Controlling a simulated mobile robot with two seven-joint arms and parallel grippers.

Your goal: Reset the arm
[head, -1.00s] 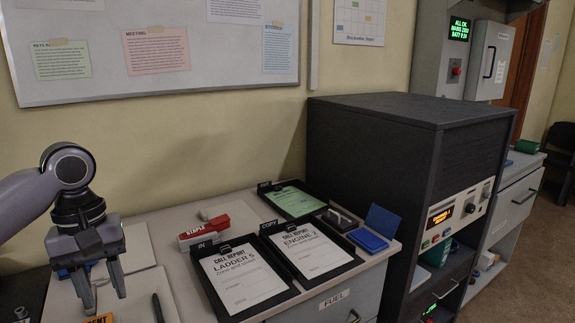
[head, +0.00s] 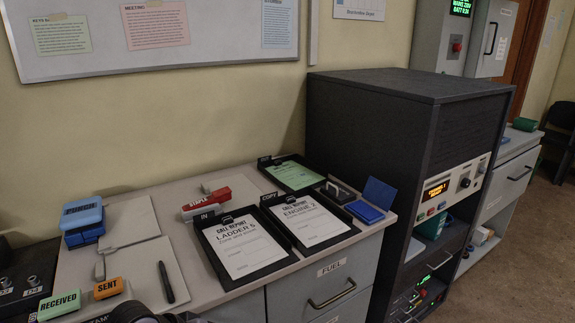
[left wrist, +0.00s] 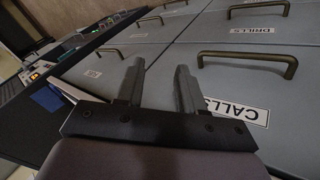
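My left gripper (left wrist: 160,68) shows in the left wrist view with its two fingers apart and nothing between them. It is in front of the grey drawer fronts (left wrist: 225,75), near a drawer labelled CALLS. In the head view only a dark bit of my left arm shows at the bottom edge, below the desk's stamps. My right gripper is in neither view.
The desktop (head: 150,205) holds a blue stamp (head: 82,218), RECEIVED (head: 59,304) and SENT (head: 109,288) stamps, a pen (head: 166,282), black trays with call reports (head: 240,245) and a red stapler (head: 207,202). A dark cabinet (head: 380,130) stands right. Drawer handles (left wrist: 250,60) stick out.

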